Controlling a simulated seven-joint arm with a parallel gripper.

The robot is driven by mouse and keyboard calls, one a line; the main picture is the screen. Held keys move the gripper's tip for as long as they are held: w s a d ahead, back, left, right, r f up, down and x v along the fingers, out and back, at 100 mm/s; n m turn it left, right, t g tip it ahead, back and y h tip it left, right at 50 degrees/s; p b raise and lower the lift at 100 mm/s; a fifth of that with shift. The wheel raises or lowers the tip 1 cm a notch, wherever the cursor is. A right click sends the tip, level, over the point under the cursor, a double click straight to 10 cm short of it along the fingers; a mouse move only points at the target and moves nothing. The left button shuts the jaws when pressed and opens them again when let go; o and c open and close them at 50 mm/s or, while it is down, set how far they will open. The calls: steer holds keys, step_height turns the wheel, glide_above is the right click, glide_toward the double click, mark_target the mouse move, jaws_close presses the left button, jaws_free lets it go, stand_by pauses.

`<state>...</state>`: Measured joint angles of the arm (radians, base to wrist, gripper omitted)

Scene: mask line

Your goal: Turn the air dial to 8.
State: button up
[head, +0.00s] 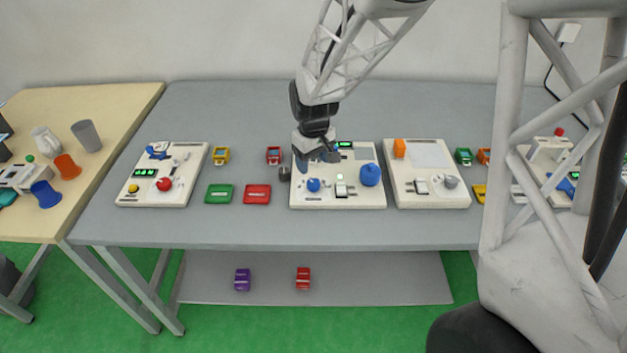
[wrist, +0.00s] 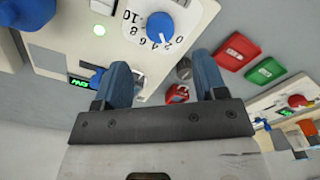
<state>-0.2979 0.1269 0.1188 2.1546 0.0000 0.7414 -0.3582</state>
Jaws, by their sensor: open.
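The air dial is most likely the small blue knob (head: 313,185) at the front left of the white middle panel (head: 300,201). In the wrist view the blue knob (wrist: 159,24) sits at the top over a printed scale marked 0 to 10. My gripper (head: 314,158) is over the back left part of this panel, behind the knob. In the wrist view my gripper (wrist: 163,80) has its two blue fingers apart, with nothing between them. The knob lies beyond the fingertips, apart from them.
A larger blue knob (head: 370,174) and a green-lit switch (head: 340,187) are on the same panel. A green display (wrist: 80,82) shows close to one finger. Red (head: 257,194) and green (head: 219,194) trays lie left. White panels stand left (head: 180,190) and right (head: 430,200).

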mark_target(313, 182)
steer(key=shift+f, duration=3.85)
steer(key=c, duration=0.9)
